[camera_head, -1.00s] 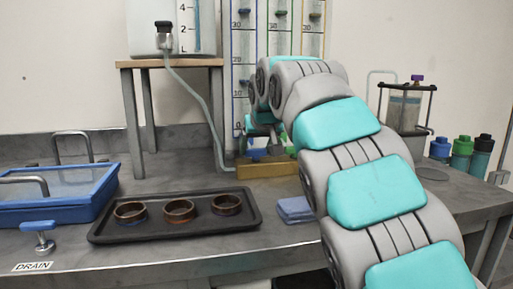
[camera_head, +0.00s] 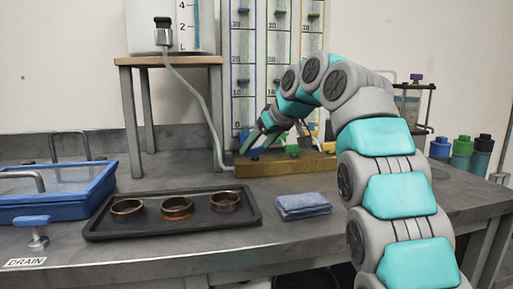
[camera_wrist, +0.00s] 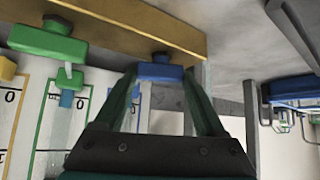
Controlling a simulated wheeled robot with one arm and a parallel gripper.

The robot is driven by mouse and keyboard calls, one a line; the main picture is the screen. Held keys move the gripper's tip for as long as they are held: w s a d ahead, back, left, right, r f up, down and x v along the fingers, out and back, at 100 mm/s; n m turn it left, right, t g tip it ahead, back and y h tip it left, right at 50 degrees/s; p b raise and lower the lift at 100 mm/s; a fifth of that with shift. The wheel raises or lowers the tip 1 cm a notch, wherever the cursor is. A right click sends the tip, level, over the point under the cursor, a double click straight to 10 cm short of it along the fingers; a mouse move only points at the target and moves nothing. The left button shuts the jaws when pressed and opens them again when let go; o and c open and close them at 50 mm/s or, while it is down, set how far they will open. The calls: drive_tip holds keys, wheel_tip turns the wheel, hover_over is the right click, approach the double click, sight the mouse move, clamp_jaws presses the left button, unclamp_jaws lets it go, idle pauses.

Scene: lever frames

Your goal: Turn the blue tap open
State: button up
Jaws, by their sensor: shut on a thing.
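The blue tap (camera_wrist: 160,72) is a small blue bar handle on the brass manifold (camera_wrist: 150,22). In the wrist view it lies crosswise between the two fingers of my gripper (camera_wrist: 160,80), one finger at each end. In the head view my gripper (camera_head: 249,143) reaches down from the right to the left end of the manifold (camera_head: 300,166); its fingers largely hide the blue tap there. A green tap (camera_wrist: 48,42) sits beside it on the manifold, apart from my fingers; it also shows in the head view (camera_head: 293,150).
Measuring tubes (camera_head: 242,60) stand behind the manifold. A hose (camera_head: 201,100) runs down from a tank. A tray (camera_head: 110,232) with three rings, a folded blue cloth (camera_head: 303,205), a blue basin (camera_head: 60,205) and a blue-handled drain valve (camera_head: 33,222) are nearby.

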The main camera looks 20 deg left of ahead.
drive_tip(key=shift+w+n+g+y+p, duration=0.1)
drive_tip(key=shift+n+g+y+p, duration=0.2)
drive_tip(key=shift+n+g+p, duration=0.4)
drive_tip(key=shift+r+n, duration=0.1)
drive_tip(key=shift+n, duration=0.3)
drive_tip(key=o, duration=1.3)
